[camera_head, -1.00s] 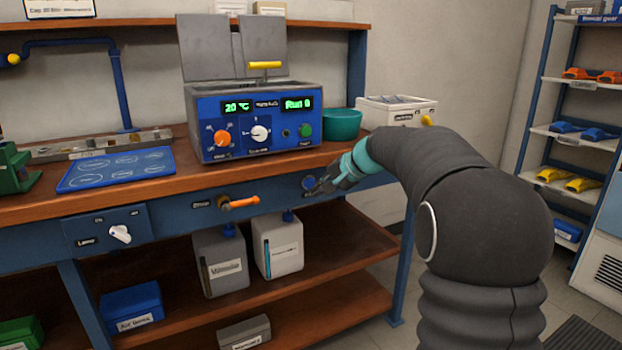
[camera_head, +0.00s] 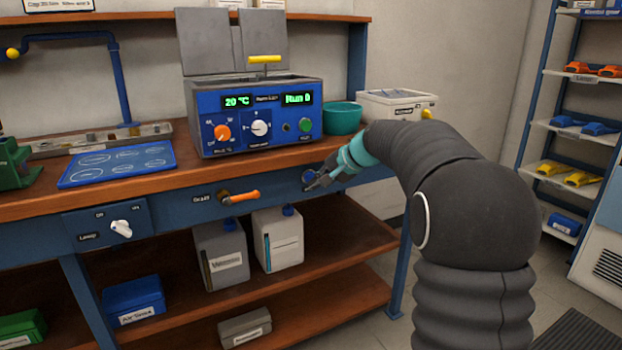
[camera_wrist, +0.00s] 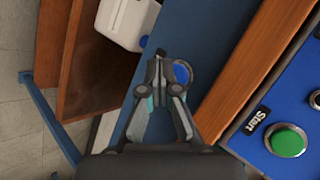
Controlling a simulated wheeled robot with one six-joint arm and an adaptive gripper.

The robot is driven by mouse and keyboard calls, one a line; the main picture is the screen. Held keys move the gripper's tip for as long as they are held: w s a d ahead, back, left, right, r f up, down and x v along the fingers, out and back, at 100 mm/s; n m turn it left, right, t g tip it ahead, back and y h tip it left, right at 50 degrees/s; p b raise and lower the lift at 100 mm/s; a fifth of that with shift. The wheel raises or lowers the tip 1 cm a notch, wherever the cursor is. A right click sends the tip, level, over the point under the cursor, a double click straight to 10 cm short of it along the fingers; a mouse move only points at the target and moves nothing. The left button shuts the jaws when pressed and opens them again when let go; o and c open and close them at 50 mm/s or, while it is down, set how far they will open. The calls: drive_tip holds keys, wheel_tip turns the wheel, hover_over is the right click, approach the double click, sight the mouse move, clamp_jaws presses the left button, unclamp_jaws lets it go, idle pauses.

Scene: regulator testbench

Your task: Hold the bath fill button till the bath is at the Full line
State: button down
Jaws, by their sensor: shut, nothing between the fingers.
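The bath (camera_head: 254,118) is a blue-fronted tank on the bench, its grey lid flaps raised. Its display reads 20 °C and Run 0. The water level and any Full line inside are hidden. A round blue button (camera_head: 308,176) with a metal ring sits on the bench's front rail; it also shows in the wrist view (camera_wrist: 182,73). Its label is hidden behind my gripper. My gripper (camera_head: 313,184) is shut and empty, its fingertips right at this button. In the wrist view, the fingertips (camera_wrist: 160,60) overlap the button's left edge; I cannot tell whether they touch it.
An orange-handled drain valve (camera_head: 241,197) and a white lamp knob (camera_head: 121,228) sit left on the rail. The green Start button (camera_wrist: 287,141) is on the bath panel. A teal bowl (camera_head: 342,118) stands beside the bath. Two jugs stand on the shelf below.

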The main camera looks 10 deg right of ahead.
drive_tip(key=shift+w+a, duration=0.1)
drive_tip(key=shift+w, duration=0.05)
idle(0.6)
drive_tip(key=shift+w, duration=0.2)
drive_tip(key=shift+w+a, duration=0.2)
drive_tip(key=shift+w, duration=0.25)
idle(6.6)
